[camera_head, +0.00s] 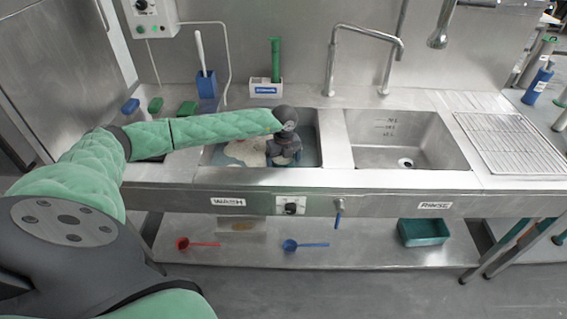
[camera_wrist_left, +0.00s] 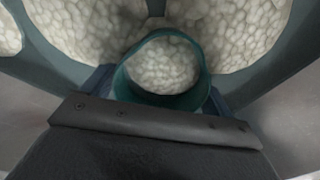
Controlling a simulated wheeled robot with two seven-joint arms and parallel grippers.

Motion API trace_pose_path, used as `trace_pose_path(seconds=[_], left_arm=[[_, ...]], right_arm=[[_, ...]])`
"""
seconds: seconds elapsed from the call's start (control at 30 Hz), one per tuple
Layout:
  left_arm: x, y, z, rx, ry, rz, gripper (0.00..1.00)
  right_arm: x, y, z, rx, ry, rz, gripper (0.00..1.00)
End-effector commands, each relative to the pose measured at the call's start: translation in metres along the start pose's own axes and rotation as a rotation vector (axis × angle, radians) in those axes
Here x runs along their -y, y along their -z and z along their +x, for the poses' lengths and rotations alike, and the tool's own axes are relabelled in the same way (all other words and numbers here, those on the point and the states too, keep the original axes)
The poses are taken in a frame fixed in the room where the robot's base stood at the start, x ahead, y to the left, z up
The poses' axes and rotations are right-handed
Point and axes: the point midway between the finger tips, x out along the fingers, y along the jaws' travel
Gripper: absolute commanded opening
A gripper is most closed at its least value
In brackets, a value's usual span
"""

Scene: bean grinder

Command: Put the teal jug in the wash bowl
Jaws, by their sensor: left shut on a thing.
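The wash bowl (camera_head: 316,128) is the left steel basin above the WASH label, with teal water and pale foam in it. My left gripper (camera_head: 284,158) is over this bowl, pointing down. In the left wrist view, the teal jug (camera_wrist_left: 121,88) shows as a round teal rim between the blue fingertips of my left gripper (camera_wrist_left: 160,92), which is shut on it. Pale foam shows through and around the rim. In the head view the jug is hidden by my gripper. I cannot tell whether its base touches the water. My right gripper is not in view.
The empty rinse basin (camera_head: 430,140) is to the right, with a wire drying rack (camera_head: 515,142) beyond it. A tap (camera_head: 365,32) stands behind the basins. A blue brush holder (camera_head: 207,84) and a white caddy (camera_head: 266,90) stand at the back. Ladles and a teal tub (camera_head: 423,232) are on the lower shelf.

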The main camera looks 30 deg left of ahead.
Motion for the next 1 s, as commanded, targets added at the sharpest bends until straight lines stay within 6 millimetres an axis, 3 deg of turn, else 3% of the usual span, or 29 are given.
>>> trace_pose_path(seconds=[0.2,0.63,0.67,0.73,1.0], left_arm=[[0.000,0.000,0.011,0.000,0.000,0.000,0.62],[0.000,0.000,0.013,0.000,0.000,0.000,0.62],[0.000,0.000,0.013,0.000,0.000,0.000,0.88],[0.000,0.000,0.013,0.000,0.000,0.000,1.00],[0.000,0.000,0.012,0.000,0.000,0.000,1.00]], right_arm=[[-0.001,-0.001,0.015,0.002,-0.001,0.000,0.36],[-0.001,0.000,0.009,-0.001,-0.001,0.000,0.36],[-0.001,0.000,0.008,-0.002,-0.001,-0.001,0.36],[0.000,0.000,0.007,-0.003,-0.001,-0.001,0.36],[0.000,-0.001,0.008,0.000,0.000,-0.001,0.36]])
